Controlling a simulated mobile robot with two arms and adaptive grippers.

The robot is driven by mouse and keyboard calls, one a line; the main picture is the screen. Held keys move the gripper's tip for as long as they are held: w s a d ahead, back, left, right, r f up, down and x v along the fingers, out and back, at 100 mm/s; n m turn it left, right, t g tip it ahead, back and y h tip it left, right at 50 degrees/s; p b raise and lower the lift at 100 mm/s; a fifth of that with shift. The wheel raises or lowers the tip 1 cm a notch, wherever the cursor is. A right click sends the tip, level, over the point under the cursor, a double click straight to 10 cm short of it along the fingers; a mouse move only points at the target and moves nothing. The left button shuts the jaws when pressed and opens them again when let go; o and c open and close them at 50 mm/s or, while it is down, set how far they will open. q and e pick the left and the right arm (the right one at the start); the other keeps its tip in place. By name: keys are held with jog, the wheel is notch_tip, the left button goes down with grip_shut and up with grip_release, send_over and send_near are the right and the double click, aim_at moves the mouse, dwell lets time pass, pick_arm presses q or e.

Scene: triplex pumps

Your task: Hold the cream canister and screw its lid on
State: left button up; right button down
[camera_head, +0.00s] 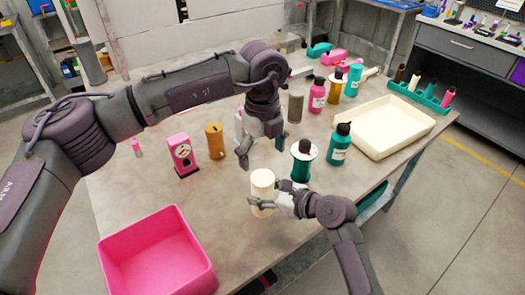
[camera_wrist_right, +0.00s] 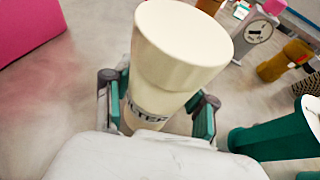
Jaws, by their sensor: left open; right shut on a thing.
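The cream canister (camera_head: 262,196) stands upright near the table's front edge, with a printed dark label in the right wrist view (camera_wrist_right: 150,108). A wider cream lid (camera_wrist_right: 185,40) sits on its top; whether it is screwed tight I cannot tell. The lid also shows in the head view (camera_head: 262,178). My right gripper (camera_head: 268,203) is shut around the canister's body below the lid; its fingers show on both sides in the wrist view (camera_wrist_right: 158,108). My left gripper (camera_head: 262,150) is open and empty, pointing down just above the lid, apart from it.
A pink bin (camera_head: 155,255) stands at the front left. A pink box with a dial (camera_head: 182,155) and an ochre canister (camera_head: 215,140) stand left of my left gripper. A green spool-like thing (camera_head: 302,160) and a teal bottle (camera_head: 339,145) stand close right. A cream tray (camera_head: 425,125) lies farther right.

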pick_arm(q)
jog(key=shift+r, duration=0.15)
pick_arm(e)
jog(key=shift+c, duration=1.4)
grip_release()
jog(key=v, duration=1.2)
jog(key=shift+f, duration=0.15)
